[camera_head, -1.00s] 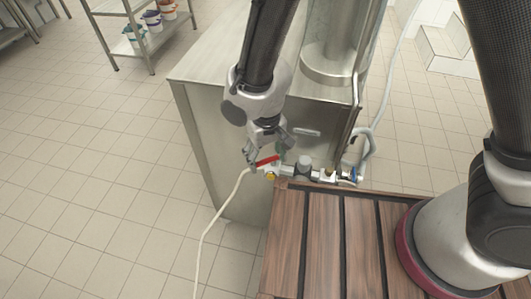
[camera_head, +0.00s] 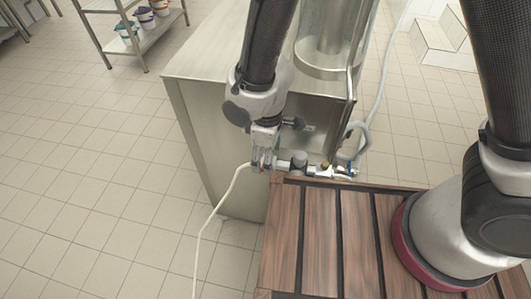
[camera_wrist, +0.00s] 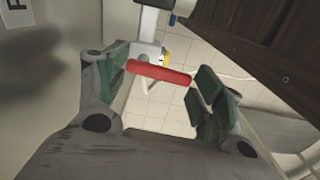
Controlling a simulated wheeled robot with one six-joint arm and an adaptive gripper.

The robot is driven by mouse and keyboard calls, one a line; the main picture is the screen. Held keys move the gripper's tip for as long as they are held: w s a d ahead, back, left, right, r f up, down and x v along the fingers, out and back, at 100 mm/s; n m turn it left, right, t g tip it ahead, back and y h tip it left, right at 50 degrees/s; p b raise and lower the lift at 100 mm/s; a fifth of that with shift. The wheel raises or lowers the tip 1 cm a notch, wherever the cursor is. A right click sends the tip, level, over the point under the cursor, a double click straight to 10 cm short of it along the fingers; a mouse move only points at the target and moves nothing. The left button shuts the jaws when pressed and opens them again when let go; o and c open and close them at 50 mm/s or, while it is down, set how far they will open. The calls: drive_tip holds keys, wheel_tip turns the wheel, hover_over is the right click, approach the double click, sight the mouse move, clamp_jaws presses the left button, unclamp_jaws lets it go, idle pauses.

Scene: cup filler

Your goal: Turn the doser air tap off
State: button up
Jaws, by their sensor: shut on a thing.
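The air tap has a red lever handle (camera_wrist: 158,72), which lies crosswise between my fingers in the wrist view.
A brown slatted wooden surface (camera_head: 317,235) lies just in front of the fitting. A white hose (camera_head: 206,225) runs down to the tiled floor at the left. The steel cabinet (camera_head: 213,130) stands behind. A blue part (camera_head: 351,170) is at the fitting's right end.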

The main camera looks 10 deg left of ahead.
drive_tip(key=shift+d+n, duration=0.1)
drive_tip(key=shift+n, duration=0.5)
drive_tip(key=o, duration=1)
drive_tip(key=shift+r, duration=0.1)
wheel_tip(320, 180, up, 12)
drive_tip(key=shift+f, duration=0.1)
